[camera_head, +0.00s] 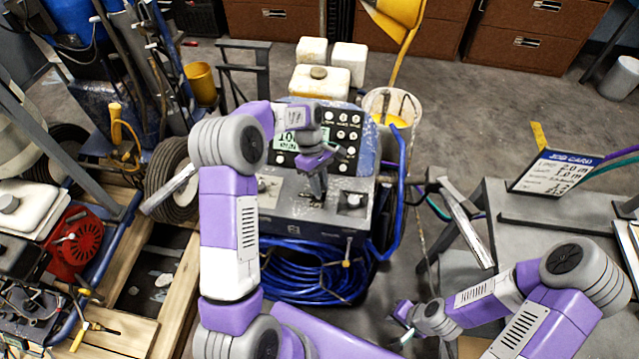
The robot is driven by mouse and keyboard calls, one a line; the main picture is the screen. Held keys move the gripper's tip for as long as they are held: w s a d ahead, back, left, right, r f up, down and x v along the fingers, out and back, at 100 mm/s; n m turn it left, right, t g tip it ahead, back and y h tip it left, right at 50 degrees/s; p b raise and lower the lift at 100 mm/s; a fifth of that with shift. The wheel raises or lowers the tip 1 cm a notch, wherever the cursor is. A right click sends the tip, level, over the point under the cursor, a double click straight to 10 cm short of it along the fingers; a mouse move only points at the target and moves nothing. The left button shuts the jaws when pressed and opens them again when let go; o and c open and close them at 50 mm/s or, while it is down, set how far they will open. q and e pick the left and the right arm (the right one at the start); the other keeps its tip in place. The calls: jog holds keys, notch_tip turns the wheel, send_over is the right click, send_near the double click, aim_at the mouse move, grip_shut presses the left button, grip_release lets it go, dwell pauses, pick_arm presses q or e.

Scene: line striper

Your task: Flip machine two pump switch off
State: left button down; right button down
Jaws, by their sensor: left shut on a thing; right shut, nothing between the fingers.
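My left gripper (317,200) points down at the panel's middle and is shut on a small switch there. The fingers mostly hide the switch, so its position and label cannot be read. A dark knob (353,201) sits to its right on the panel. My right gripper (402,338) is shut and empty, low in front of the machine and to its right, apart from it.
A blue hose coil (310,275) hangs on the machine's front. A bucket with yellow paint (392,107) stands behind right. A bench (545,220) with a job card (553,173) is at right. Another machine with a red engine (75,240) is at left.

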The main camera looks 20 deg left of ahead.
pick_arm(q)
jog(key=shift+s+d+r+t+y+b, duration=0.15)
jog(key=shift+s+t+b, duration=0.1)
jog(key=shift+t, duration=0.3)
jog(key=shift+s+a+f+t+y+b, duration=0.15)
jog(key=shift+t+b, duration=0.1)
jog(key=shift+t, duration=0.3)
jog(key=shift+s+d+r+m+t+b, duration=0.1)
jog(key=shift+s+d+m+t+b, duration=0.15)
jog(key=shift+t+b, duration=0.5)
jog(key=t+b, duration=0.1)
jog(key=s+t+y+b, duration=0.1)
jog(key=t+b, duration=0.1)
jog(key=shift+s+d+m+t, duration=0.15)
jog(key=shift+m+t, duration=0.1)
jog(key=shift+s+t+y+b, duration=0.3)
jog(key=shift+t+b, duration=0.8)
jog(key=c, duration=1.1)
grip_release()
